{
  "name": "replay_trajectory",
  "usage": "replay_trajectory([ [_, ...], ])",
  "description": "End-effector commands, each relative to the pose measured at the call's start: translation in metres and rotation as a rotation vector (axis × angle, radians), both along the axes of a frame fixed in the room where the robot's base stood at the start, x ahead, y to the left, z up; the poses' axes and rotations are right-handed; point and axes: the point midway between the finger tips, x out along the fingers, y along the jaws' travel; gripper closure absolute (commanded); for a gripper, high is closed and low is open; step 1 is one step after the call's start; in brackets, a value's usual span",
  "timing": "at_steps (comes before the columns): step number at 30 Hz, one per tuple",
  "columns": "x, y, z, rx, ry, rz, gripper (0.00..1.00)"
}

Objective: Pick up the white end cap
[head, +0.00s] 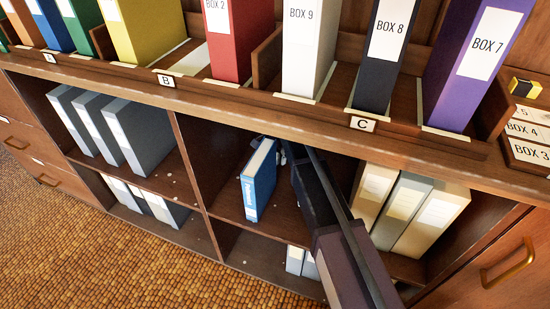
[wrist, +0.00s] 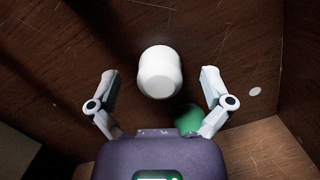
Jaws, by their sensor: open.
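The white end cap (wrist: 160,66) is a small rounded white piece in the wrist view, against the brown wood of the shelf. My gripper (wrist: 159,80) is open, with one finger on each side of the cap and a clear gap on both sides. The fingers do not touch it. In the head view my gripper (head: 286,150) reaches into the middle shelf compartment, right of a blue book (head: 258,180). The cap cannot be made out there.
A green rounded object (wrist: 188,118) lies close to my right finger, partly hidden by my gripper. A small white disc (wrist: 255,91) shows at the right. Cream and grey binders (head: 412,212) stand right of my arm. A shelf edge (head: 250,110) runs above it.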

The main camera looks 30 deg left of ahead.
Motion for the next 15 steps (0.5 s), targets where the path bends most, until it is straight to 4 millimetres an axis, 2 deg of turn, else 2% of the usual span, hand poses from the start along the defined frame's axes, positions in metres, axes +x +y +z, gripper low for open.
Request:
replay_trajectory([
  [2, 0.0001, 0.0000, 0.0000, 0.000, 0.000, 0.000, 0.00],
  [3, 0.0001, -0.0001, 0.0000, 0.000, 0.000, 0.000, 0.06],
  [11, 0.0001, -0.0001, 0.0000, 0.000, 0.000, 0.000, 0.83],
  [15, 0.0000, 0.0000, -0.0001, 0.000, 0.000, 0.000, 0.84],
])
